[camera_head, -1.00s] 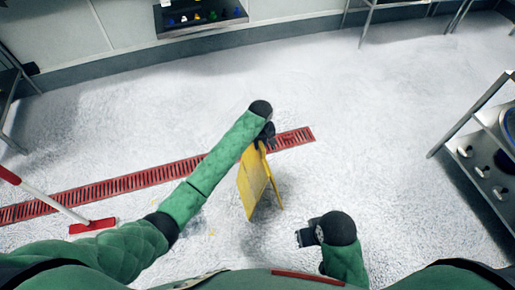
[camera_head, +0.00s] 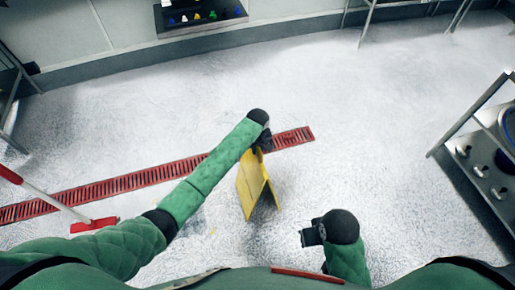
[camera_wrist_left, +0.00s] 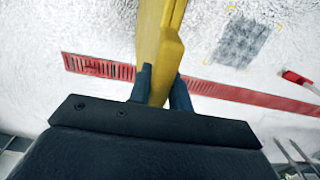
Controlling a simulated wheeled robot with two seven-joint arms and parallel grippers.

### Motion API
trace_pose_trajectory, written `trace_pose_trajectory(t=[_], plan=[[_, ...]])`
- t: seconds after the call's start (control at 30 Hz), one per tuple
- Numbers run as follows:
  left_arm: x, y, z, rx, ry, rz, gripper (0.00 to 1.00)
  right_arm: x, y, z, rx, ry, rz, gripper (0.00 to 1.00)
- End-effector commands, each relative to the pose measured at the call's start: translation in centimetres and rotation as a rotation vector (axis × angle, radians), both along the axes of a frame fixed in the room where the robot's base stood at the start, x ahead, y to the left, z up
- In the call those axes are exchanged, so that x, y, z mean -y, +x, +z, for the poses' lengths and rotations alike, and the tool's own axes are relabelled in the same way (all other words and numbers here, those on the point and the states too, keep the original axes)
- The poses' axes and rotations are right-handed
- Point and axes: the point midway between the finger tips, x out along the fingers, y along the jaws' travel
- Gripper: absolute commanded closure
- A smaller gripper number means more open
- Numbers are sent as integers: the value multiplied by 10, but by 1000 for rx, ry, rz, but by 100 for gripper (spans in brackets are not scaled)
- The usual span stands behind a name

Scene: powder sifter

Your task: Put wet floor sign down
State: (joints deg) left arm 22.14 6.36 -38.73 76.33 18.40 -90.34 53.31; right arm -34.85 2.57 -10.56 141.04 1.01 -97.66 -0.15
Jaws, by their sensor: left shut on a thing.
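The yellow wet floor sign (camera_head: 252,182) hangs below my left gripper (camera_head: 264,146), its two panels spread apart at the bottom. In the left wrist view the sign (camera_wrist_left: 160,45) sits between the two dark fingers of the left gripper (camera_wrist_left: 160,88), which is shut on its top edge. I cannot tell whether its lower edges touch the floor. My right gripper (camera_head: 309,236) is at the lower middle, apart from the sign; its fingers are too small to judge.
A red floor drain grate (camera_head: 120,187) runs across the floor behind the sign. A red-headed squeegee (camera_head: 93,225) lies at left. A metal rack (camera_head: 480,150) stands at right. Open pale floor lies around the sign.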

Motion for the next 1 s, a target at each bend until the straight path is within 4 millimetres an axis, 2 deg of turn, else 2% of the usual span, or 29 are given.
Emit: trace_pose_trajectory(t=[0.03, 0.1, 0.13, 0.43, 0.57, 1.0], plan=[[0, 0, 0, 0, 0, 0, 74, 0, 0, -2, -1, -1, 0, 64], [0, 0, 0, 0, 0, 0, 61, 0, 0, -4, -4, -3, 1, 64], [0, 0, 0, 0, 0, 0, 58, 1, 0, -4, -5, -3, 1, 64], [0, 0, 1, 0, 0, 0, 58, 1, 1, -4, -2, -4, 1, 64], [1, 0, 10, 2, -2, 0, 58, 1, 2, -2, 3, -2, 1, 64], [1, 0, 89, 2, -2, 0, 58, -7, 6, -14, 26, 17, 8, 64]])
